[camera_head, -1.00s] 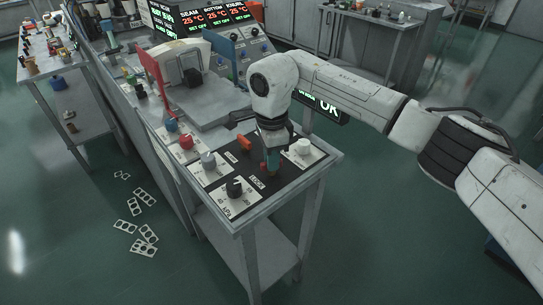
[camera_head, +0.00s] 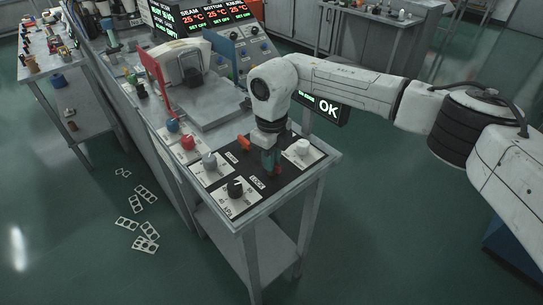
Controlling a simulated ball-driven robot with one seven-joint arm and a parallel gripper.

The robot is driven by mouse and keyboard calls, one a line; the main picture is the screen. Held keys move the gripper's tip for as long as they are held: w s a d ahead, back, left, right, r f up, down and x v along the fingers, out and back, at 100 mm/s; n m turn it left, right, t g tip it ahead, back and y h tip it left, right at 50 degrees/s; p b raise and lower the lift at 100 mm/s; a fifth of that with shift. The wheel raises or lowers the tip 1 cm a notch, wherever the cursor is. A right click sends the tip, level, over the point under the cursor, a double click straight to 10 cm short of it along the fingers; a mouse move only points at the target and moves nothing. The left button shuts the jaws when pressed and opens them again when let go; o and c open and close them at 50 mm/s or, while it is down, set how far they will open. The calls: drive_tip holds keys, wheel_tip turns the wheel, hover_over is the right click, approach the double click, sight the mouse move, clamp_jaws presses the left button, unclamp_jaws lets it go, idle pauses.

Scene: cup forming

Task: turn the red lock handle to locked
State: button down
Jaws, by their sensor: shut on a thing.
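My gripper (camera_head: 271,168) points down onto the black control panel (camera_head: 228,169) on the near end of the bench. It is shut on the red lock handle (camera_head: 278,171), of which only a small red bit shows at the right of the fingertips. The fingers hide most of the handle, so I cannot tell its exact angle. A white label (camera_head: 258,182) lies on the panel just in front of the gripper.
Around the gripper are an orange lever (camera_head: 244,142), a white knob (camera_head: 302,147), a grey knob (camera_head: 209,160) and a black knob (camera_head: 235,187). Flat cut-out pieces (camera_head: 146,192) lie on the green floor.

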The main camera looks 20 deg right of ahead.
drive_tip(key=shift+m, duration=1.3)
drive_tip(key=shift+w, duration=0.1)
drive_tip(key=c, duration=1.1)
unclamp_jaws()
drive_tip(key=shift+c, duration=0.2)
drive_tip(key=shift+r, duration=0.1)
wheel_tip(320, 180, up, 11)
drive_tip(key=b, duration=0.1)
drive_tip(key=shift+f, duration=0.2)
